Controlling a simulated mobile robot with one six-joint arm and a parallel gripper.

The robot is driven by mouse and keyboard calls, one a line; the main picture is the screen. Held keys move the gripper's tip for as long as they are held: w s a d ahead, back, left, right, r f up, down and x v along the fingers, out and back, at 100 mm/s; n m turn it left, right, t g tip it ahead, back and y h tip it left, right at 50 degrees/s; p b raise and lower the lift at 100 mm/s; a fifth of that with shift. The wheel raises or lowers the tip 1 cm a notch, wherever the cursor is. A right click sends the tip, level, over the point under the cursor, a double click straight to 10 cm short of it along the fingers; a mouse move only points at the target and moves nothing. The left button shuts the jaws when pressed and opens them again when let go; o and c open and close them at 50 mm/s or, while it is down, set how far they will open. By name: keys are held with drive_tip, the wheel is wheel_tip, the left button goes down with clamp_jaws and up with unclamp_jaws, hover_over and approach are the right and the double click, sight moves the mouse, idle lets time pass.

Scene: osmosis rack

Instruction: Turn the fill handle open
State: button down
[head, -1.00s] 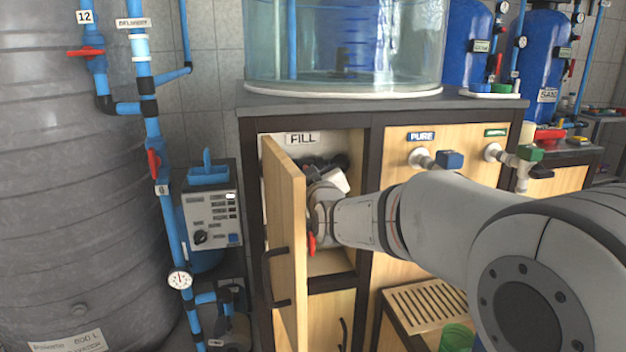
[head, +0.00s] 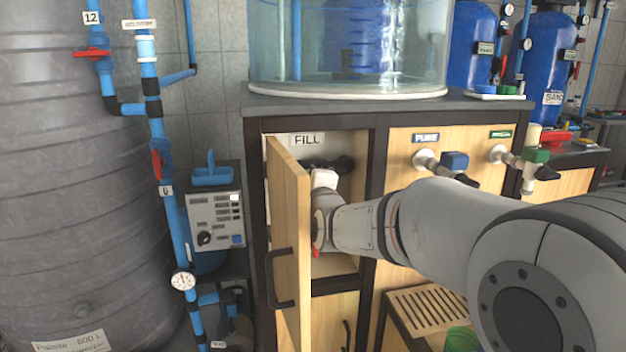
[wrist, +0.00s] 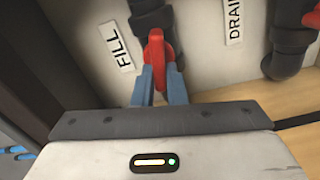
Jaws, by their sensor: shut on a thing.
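The red fill handle (wrist: 156,45) sits on a dark valve and pipe beside the FILL label (wrist: 117,47) in the wrist view. It lies roughly along the pipe in that picture; its exact angle is hard to tell. My gripper (wrist: 160,74) has its two blue-grey fingers on either side of the handle's lower end and is shut on it. In the head view my wrist reaches into the open cabinet under the FILL sign (head: 307,140); the fingers and fill handle cannot be made out there. A bit of red shows below my wrist, of unclear origin.
The cabinet door (head: 289,240) stands open just left of my wrist. A second red handle (wrist: 312,18) is on the pipe near the DRAIN label (wrist: 233,20). A slatted wooden stand (head: 425,310) is below my arm. A glass tank (head: 345,50) stands on the counter above.

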drive_tip(key=shift+f+n, duration=0.15)
drive_tip(key=shift+n, duration=1.05)
drive_tip(key=c, duration=1.5)
unclamp_jaws()
drive_tip(key=shift+o, duration=0.2)
drive_tip(key=p+v, duration=0.1)
drive_tip(key=v, duration=0.6)
drive_tip(key=shift+s+p, duration=0.4)
